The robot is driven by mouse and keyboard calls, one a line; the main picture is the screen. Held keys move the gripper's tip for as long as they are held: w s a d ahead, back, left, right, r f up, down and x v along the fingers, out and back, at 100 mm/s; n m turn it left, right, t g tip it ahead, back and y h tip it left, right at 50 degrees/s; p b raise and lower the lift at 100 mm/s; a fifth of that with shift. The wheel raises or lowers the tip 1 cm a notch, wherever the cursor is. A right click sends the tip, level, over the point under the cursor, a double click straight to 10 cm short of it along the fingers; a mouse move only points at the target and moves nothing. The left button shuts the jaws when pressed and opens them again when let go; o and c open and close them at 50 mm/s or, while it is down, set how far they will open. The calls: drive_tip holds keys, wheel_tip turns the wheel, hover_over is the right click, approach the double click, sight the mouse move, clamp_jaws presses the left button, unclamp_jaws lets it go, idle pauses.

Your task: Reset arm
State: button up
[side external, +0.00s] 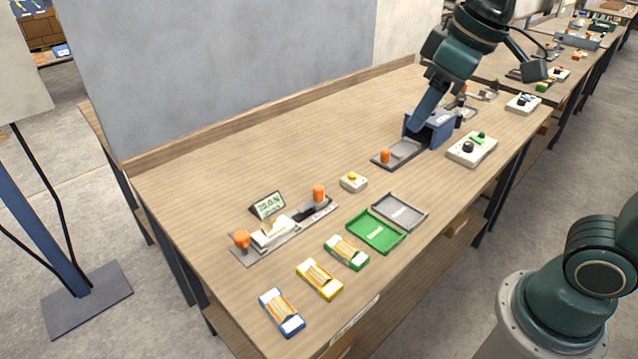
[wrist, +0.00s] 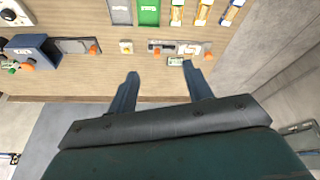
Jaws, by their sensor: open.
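My gripper (wrist: 163,82) is open in the wrist view, its two blue fingers spread apart with nothing between them. In the side view my gripper (side external: 426,106) comes down from the upper right, and its fingers overlap each other and appear in front of the blue box (side external: 437,130). From there I cannot tell how high it is. In the wrist view the blue box (wrist: 35,50) lies well to the left of the fingers, and the fingers appear over the rear part of the wooden table (wrist: 90,88).
A grey fixture (side external: 285,238) with orange knobs stands at the table's left. A green tray (side external: 372,235) and a grey tray (side external: 402,211) lie near the front, beside blue, yellow (side external: 319,279) and green cases. A grey panel (side external: 220,75) rises behind. The table's middle rear is bare.

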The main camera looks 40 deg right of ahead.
drive_tip(key=s+d+f+m+t, duration=0.1)
drive_tip(key=s+d+f+m, duration=0.2)
drive_tip(key=s, duration=0.7)
drive_tip(key=shift+d+f+t+h, duration=0.3)
drive_tip(key=shift+d+f, duration=0.1)
drive_tip(key=shift+f, duration=0.25)
